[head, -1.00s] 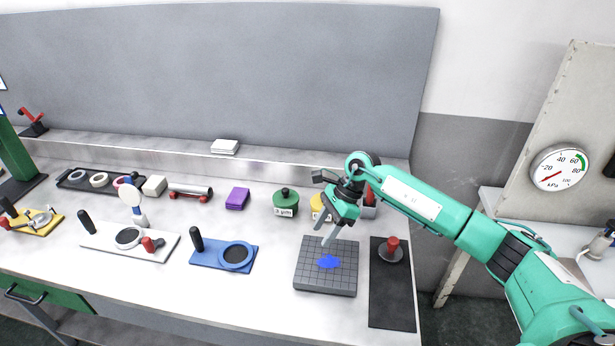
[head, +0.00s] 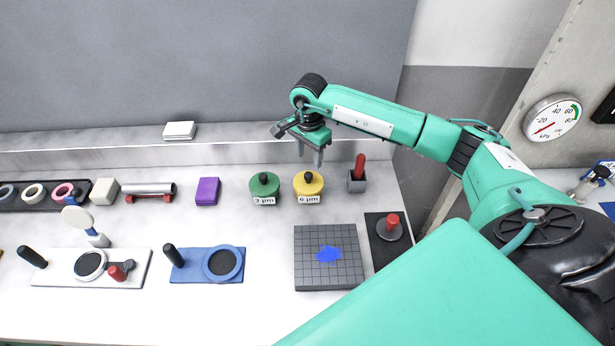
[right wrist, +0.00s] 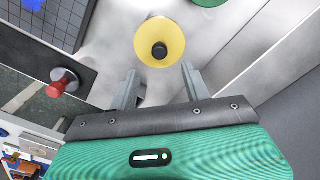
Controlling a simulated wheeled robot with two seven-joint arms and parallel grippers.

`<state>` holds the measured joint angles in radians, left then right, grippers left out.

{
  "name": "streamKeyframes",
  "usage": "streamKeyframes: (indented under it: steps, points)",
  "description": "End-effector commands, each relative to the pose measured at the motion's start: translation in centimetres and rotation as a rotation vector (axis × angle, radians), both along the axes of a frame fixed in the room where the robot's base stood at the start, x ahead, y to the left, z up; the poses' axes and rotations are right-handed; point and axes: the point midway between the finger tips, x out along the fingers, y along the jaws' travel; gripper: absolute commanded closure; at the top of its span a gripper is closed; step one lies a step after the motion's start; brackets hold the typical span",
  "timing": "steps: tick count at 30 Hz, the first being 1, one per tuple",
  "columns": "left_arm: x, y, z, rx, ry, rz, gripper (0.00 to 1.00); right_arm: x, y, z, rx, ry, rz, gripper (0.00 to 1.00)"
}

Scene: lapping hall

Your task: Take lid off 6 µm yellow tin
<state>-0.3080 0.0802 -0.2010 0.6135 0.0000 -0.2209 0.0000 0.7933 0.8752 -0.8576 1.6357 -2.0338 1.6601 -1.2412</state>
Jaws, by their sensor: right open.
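The yellow tin (head: 309,194) stands upright on the bench with a "6 µm" label on its front. Its lid (head: 308,182) is on and has a black knob on top. In the right wrist view the yellow lid (right wrist: 160,42) shows from above with its black knob in the middle. My right gripper (head: 311,163) is open and empty, above and slightly behind the tin. In the right wrist view its two fingers (right wrist: 158,88) point toward the tin, with the knob between their lines but beyond the tips. My left gripper is not in view.
A green "3 µm" tin (head: 264,190) stands just left of the yellow one. A grey holder with a red handle (head: 358,177) stands to its right. A gridded plate with a blue patch (head: 328,272) lies in front. A purple block (head: 207,191) stands further left.

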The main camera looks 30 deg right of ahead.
Motion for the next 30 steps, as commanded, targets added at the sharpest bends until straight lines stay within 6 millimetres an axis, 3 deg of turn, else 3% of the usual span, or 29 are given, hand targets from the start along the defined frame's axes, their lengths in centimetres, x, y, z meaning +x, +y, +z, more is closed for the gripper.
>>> streamKeyframes:
  steps: [9,18,26,30]
  points:
    - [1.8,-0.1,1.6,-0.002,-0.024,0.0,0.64,-0.1,0.1,-2.3,0.0,0.003,0.0,0.52]
    - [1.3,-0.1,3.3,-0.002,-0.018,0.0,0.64,-0.1,0.3,-6.2,0.002,0.0,0.0,0.52]
    - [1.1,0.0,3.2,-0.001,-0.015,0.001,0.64,-0.1,0.2,-6.6,0.0,-0.001,0.0,0.52]
    - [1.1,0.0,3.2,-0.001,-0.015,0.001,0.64,-0.1,0.2,-6.6,0.0,-0.001,0.0,0.75]
